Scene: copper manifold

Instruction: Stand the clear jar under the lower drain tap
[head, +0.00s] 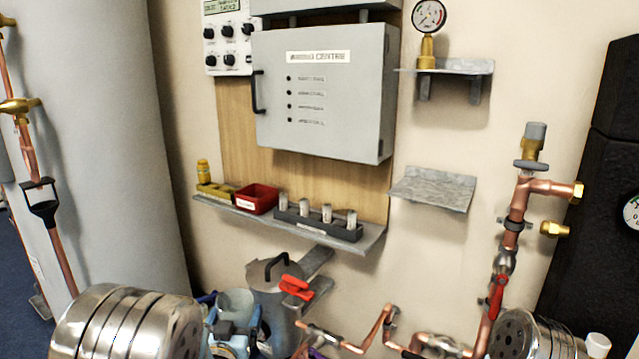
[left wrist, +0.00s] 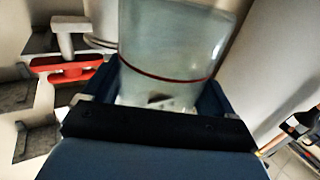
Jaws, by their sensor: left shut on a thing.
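The clear jar (head: 236,302) is at the lower middle of the head view, held in my left gripper (head: 232,330). In the left wrist view the jar (left wrist: 178,40) is pale and see-through with a dark red ring, and its near end sits between the blue jaws (left wrist: 155,105). A tap with a red handle (head: 297,288) is just right of the jar in the head view. A red handle (left wrist: 68,70) on a pale stem also shows left of the jar in the left wrist view. I cannot tell the exact gap between jar and tap.
A grey lidded vessel (head: 272,272) stands close behind the jar. Copper pipework (head: 380,325) runs right of it, with another red lever (head: 497,297). A grey shelf (head: 372,240) above carries a red bin (head: 256,199). A large grey cylinder (head: 110,150) stands left.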

